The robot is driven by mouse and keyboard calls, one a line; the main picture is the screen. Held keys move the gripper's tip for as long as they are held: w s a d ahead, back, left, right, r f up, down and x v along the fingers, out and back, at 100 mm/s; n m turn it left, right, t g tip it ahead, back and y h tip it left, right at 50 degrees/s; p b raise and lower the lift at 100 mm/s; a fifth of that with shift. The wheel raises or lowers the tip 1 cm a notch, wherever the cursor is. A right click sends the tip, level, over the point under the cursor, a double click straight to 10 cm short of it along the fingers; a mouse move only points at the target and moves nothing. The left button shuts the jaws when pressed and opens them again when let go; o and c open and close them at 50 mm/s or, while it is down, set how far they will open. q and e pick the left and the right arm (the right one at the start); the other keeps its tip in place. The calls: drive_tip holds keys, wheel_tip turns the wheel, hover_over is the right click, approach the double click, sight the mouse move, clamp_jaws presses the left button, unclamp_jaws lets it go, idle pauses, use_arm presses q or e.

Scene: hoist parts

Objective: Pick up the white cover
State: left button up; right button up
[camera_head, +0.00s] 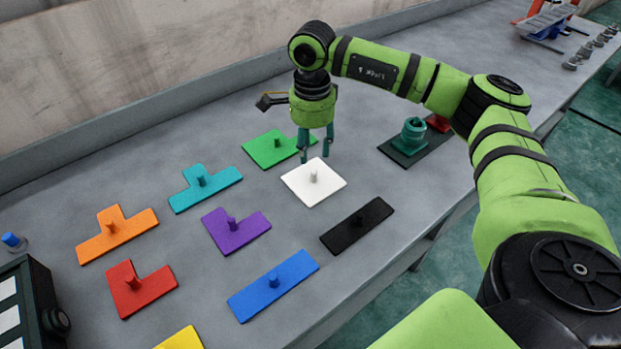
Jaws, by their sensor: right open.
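The white cover (302,190) is a flat square plate with a small upright peg in its middle, lying on the grey table in the middle of the view. My right gripper (316,157) is open and empty, with its two teal fingers pointing down. In the picture it is just above the far edge of the white cover, beyond the peg; its exact height above the table is hard to tell. My left gripper is not in view.
Other pegged plates lie around: green (268,150), teal (191,196), purple (243,238), black (357,226), blue (273,286), orange (118,238), red (150,289) and yellow (182,340). A dark base with a teal part (412,133) stands at right.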

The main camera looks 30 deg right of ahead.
sight(313, 171)
drive_tip(key=f, duration=0.1)
drive_tip(key=f+p, duration=0.1)
drive_tip(key=f, duration=0.1)
drive_tip(key=f+p, duration=0.1)
drive_tip(key=f, duration=0.1)
drive_tip(key=shift+s+d+f, duration=0.1)
drive_tip(key=shift+s+f, duration=0.15)
drive_tip(key=shift+w+f, duration=0.1)
drive_tip(key=shift+f, duration=0.45)
clamp_jaws()
